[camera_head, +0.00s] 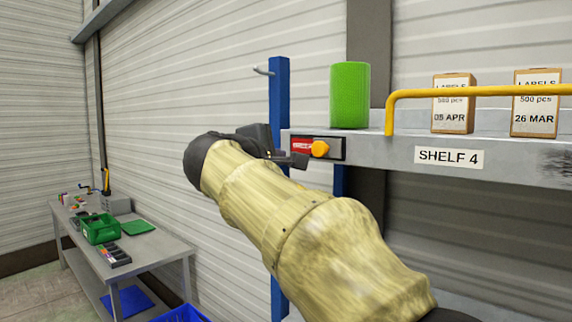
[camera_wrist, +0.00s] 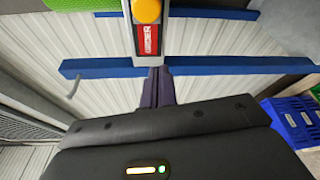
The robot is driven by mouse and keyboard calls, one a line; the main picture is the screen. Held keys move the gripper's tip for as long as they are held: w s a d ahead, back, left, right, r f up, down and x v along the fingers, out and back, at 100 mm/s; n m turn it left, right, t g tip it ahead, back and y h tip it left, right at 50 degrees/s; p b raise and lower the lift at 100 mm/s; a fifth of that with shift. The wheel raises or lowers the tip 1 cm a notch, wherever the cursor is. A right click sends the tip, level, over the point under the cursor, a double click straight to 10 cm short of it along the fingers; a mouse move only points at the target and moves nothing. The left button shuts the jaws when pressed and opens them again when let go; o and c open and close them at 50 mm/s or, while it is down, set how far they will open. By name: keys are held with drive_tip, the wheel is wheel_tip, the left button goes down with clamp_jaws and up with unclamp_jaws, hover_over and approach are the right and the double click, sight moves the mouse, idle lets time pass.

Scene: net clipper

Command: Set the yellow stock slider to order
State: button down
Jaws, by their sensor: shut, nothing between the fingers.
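The yellow slider knob (camera_head: 320,149) sits on a dark plate (camera_head: 337,149) on the front edge of the shelf. A red field with lettering (camera_head: 301,146) is uncovered to the left of the knob. In the wrist view the knob (camera_wrist: 147,11) is at the top edge, with the red field (camera_wrist: 147,40) below it. My gripper (camera_head: 303,160) is at the left end of the plate, left of the knob. In the wrist view its fingers (camera_wrist: 158,72) are together and empty, just short of the plate's end. I cannot tell whether they touch it.
A green cylinder (camera_head: 349,95) stands on the shelf above the plate. A yellow rail (camera_head: 450,92) and label boxes (camera_head: 454,104) are to the right. A blue post (camera_head: 279,90) rises behind my gripper. A workbench (camera_head: 150,250) stands at lower left.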

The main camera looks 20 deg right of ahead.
drive_tip(key=b+v, duration=0.1)
drive_tip(key=v, duration=0.3)
drive_tip(key=shift+s, duration=0.15)
wheel_tip(320, 180, down, 30)
drive_tip(key=a+m+g+y, duration=0.1)
drive_tip(key=m+g+y, duration=0.1)
drive_tip(key=g+y, duration=0.4)
drive_tip(key=s+f+m+g+y, duration=0.2)
drive_tip(key=s+f+m, duration=0.3)
drive_tip(key=s+f, duration=0.3)
drive_tip(key=s+a+f+m+g+y+p, duration=0.1)
drive_tip(key=s+f+m, duration=0.4)
drive_tip(key=f, duration=0.8)
drive_tip(key=s+g+y, duration=0.1)
drive_tip(key=s+y, duration=0.1)
drive_tip(key=s, duration=0.1)
drive_tip(key=shift+a+f+m, duration=0.25)
drive_tip(key=shift+f+m, duration=0.05)
